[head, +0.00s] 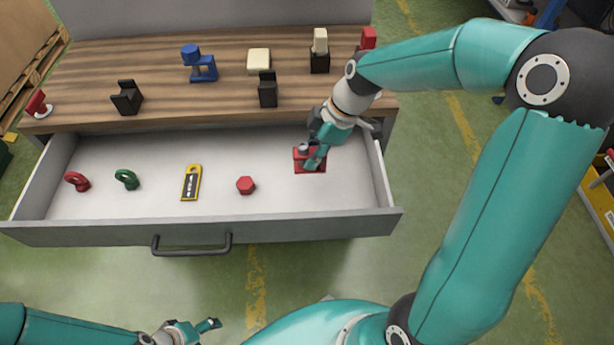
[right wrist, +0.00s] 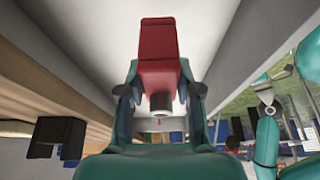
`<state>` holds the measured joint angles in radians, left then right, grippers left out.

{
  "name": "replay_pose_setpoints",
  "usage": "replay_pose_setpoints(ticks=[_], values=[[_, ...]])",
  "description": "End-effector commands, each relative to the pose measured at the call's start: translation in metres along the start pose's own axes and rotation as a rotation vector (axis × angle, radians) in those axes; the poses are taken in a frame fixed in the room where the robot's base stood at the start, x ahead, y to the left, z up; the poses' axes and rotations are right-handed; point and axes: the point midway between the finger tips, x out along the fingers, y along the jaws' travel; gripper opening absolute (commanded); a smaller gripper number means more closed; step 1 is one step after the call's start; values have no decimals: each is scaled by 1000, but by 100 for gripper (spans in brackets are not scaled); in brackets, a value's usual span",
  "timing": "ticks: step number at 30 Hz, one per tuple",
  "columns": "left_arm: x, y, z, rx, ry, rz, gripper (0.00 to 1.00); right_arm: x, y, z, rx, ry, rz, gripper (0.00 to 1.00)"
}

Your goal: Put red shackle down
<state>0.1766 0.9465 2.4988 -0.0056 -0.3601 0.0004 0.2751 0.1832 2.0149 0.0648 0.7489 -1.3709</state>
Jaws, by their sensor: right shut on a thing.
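My right gripper (head: 314,152) is shut on a red block-like piece (head: 308,169) with a dark round end, at the right side of the open drawer (head: 225,203). In the right wrist view the red piece (right wrist: 157,45) juts out between the two fingers (right wrist: 160,98). I cannot tell whether it touches the drawer floor. A red ring-shaped piece (head: 76,181), which looks like a shackle, lies at the drawer's left, with a similar green one (head: 127,179) beside it. My left gripper (head: 190,330) is at the bottom edge, away from the drawer; its jaws are unclear.
The drawer also holds a yellow and black tag (head: 191,183) and a red hexagonal piece (head: 245,185). Behind it, the wooden bench top (head: 160,95) carries a blue piece (head: 200,65), a cream block (head: 259,60) and several black holders. Bare drawer floor lies between the pieces.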

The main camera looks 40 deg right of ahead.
Motion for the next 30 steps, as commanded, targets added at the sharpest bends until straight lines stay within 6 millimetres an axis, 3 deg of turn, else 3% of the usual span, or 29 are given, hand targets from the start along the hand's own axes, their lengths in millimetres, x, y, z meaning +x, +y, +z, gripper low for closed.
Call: replay_pose_setpoints(ticks=[3, 10, 18, 29, 30], values=[[4, -2, 0, 0, 0, 0, 66, 22, 0, 9, 2, 0, -2, 0], [6, -2, 0, 0, 0, 0, 66, 37, 0, 15, 0, 1, 1, 0], [12, -4, 0, 0, 0, 0, 66, 69, 0, 28, 1, 1, 0, 0], [14, -5, 0, 0, 0, 0, 66, 74, 1, 29, -1, 1, 1, 0], [13, -4, 0, 0, 0, 0, 66, 73, 1, 29, -1, 1, 1, 40]])
